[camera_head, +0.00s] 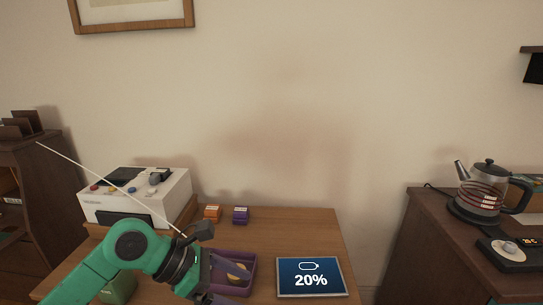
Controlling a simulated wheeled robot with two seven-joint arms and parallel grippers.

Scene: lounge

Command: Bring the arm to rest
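My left arm is green and comes in from the lower left over the wooden table (300,225). Its dark wrist is bent, with a small dark block on top. My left gripper (207,282) is at the left side of a purple tray (252,268), which holds something yellowish. My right arm and gripper are out of view.
A white machine with coloured buttons (150,192) stands behind my arm. A tablet showing 20% (311,277) lies right of the tray. A kettle (483,190) stands on a separate dark cabinet (425,215).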

